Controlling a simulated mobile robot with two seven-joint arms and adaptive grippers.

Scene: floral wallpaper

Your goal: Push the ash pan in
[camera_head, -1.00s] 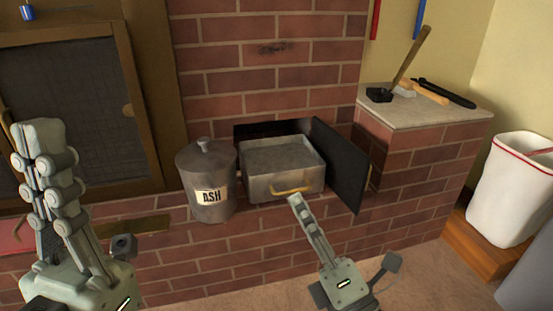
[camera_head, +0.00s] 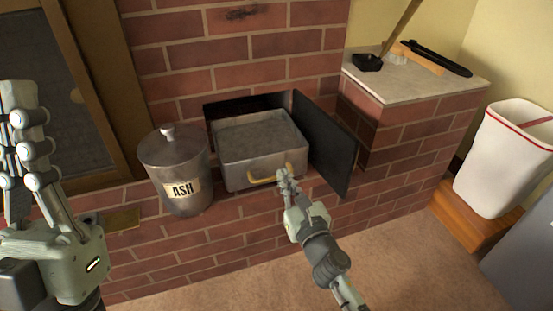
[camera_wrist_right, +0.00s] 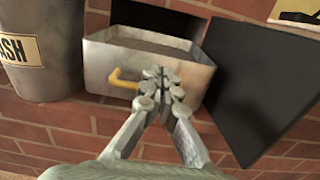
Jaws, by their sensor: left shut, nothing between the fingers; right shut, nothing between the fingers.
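The ash pan (camera_head: 236,174) is a grey metal box with a yellow handle (camera_head: 272,177) on its front. It sticks partly out of a dark opening in the brick wall, and grey ash fills it. My right gripper (camera_head: 284,174) is shut and empty, at the pan's front face by the right end of the handle. In the right wrist view my right gripper (camera_wrist_right: 160,75) covers part of the pan's front (camera_wrist_right: 190,78); I cannot tell whether it touches. The black door (camera_head: 322,145) stands open to the right. My left gripper (camera_head: 18,100) is shut and empty at the far left.
A lidded metal ash can (camera_head: 178,170) stands just left of the pan. A brick ledge (camera_head: 415,85) with a small shovel (camera_head: 368,62) and tools is at the right. A white bin (camera_head: 505,160) stands further right. The floor in front is clear.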

